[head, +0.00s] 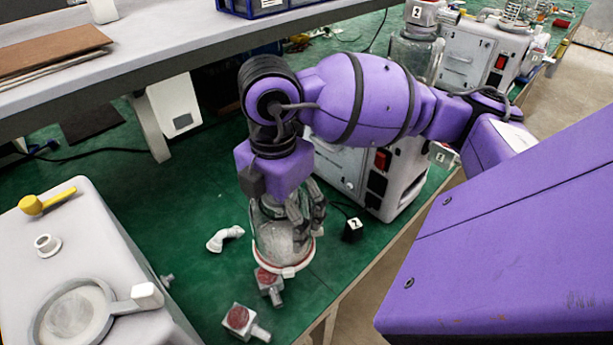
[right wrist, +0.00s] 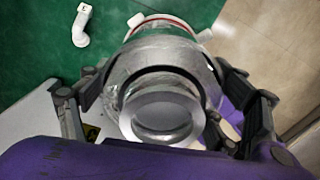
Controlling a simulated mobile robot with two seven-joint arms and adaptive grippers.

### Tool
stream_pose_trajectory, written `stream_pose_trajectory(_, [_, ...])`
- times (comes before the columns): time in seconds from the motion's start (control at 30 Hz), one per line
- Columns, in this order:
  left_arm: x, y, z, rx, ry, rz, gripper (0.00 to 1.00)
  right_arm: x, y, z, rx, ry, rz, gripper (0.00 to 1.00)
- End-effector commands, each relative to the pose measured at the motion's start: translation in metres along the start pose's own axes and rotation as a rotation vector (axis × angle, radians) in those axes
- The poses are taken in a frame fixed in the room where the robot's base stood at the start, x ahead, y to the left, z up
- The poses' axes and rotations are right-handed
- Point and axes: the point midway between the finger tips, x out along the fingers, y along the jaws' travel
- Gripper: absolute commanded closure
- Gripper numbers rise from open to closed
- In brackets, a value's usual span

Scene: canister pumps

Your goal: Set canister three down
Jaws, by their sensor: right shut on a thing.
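My right gripper (head: 301,212) is shut around a clear canister (head: 274,243) with a white and red rim at its lower end. The canister is close to the green bench top; I cannot tell if it touches it. In the right wrist view the canister (right wrist: 160,75) sits between the two fingers of the gripper (right wrist: 162,100), seen from its top end. Its number label is not visible. My left gripper does not show.
A white elbow fitting (head: 224,238) lies left of the canister. Red-and-grey fittings (head: 240,320) lie in front of it, near the bench edge. A white pump unit (head: 80,265) stands at left, and another (head: 372,175) stands behind my right arm.

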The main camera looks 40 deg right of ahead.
Motion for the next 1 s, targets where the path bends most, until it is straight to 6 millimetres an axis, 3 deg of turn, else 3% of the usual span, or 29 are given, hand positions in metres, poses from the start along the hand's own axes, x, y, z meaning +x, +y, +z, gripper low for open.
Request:
stream_pose_trajectory(0.27, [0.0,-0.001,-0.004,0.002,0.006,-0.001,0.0,0.003,0.008,0.007,0.183,0.001,-0.001,0.64])
stream_pose_trajectory(0.63, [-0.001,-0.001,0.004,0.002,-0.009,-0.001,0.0,0.04,0.056,0.078,0.189,0.001,-0.002,0.64])
stream_pose_trajectory(0.8, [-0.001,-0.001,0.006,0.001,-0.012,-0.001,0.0,0.074,0.069,0.098,0.185,0.003,-0.003,0.64])
stream_pose_trajectory(1.0, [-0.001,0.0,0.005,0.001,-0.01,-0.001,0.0,0.089,0.078,0.109,0.182,0.002,0.001,0.64])
